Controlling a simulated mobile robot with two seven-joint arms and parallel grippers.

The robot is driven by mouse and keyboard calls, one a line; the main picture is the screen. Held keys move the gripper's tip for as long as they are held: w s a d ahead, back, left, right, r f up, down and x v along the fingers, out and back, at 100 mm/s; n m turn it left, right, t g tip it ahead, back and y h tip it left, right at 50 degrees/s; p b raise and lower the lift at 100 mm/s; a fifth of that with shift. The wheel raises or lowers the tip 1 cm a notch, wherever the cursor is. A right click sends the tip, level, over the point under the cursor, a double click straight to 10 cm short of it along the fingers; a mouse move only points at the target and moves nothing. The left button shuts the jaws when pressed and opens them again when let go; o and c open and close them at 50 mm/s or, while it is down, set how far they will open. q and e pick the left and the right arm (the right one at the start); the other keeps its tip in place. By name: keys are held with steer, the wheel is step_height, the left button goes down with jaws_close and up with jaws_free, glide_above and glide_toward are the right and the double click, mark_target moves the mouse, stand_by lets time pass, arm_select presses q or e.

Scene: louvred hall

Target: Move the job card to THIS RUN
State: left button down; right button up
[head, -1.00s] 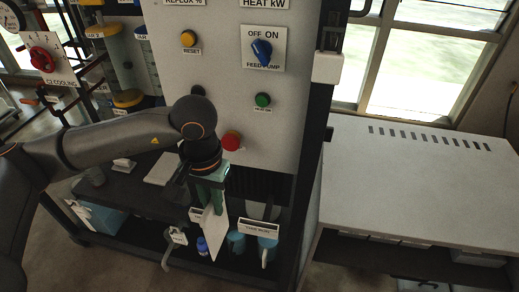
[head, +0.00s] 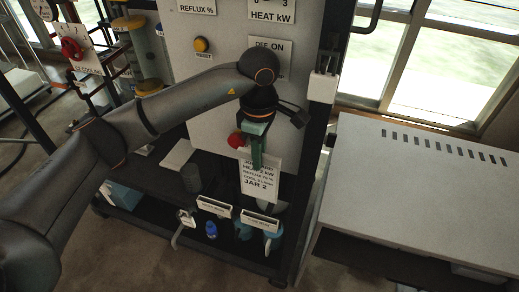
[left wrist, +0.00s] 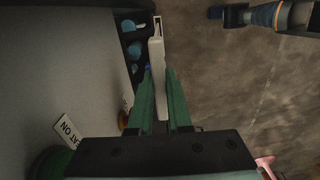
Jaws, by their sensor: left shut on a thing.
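The job card (head: 258,182) is a white upright card with printed lines, the lowest reading JAR 2. My left gripper (head: 256,160) is shut on its top edge and holds it in front of the panel. In the left wrist view the card (left wrist: 158,82) is a pale, edge-on strip between the green fingers of my left gripper (left wrist: 160,88). Two white labelled holders, a left one (head: 213,207) and a right one (head: 260,220), are low on the rack; their lettering is too small to read surely. The card hangs above the right one, apparently apart. My right gripper is not in view.
The panel carries a red button (head: 236,140), a yellow reset button (head: 201,45) and a feed pump switch, now mostly hidden by my arm.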

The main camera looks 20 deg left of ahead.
arm_select(q)
steer(key=b, duration=0.5)
glide_above(260, 198)
step_height(260, 198, down, 7)
steer(key=shift+w+a+f, duration=0.1)
steer(key=shift+w+f, duration=0.05)
steer(key=shift+f, duration=0.05)
steer(key=shift+f+b, duration=0.75)
steer(key=shift+f, duration=0.1)
steer(key=shift+r, duration=0.25)
steer(key=shift+f, duration=0.15)
steer(key=shift+f+b, duration=2.55)
steer(key=shift+f, duration=0.25)
steer(key=c, duration=0.8)
jaws_free()
steer(key=shift+o, duration=0.2)
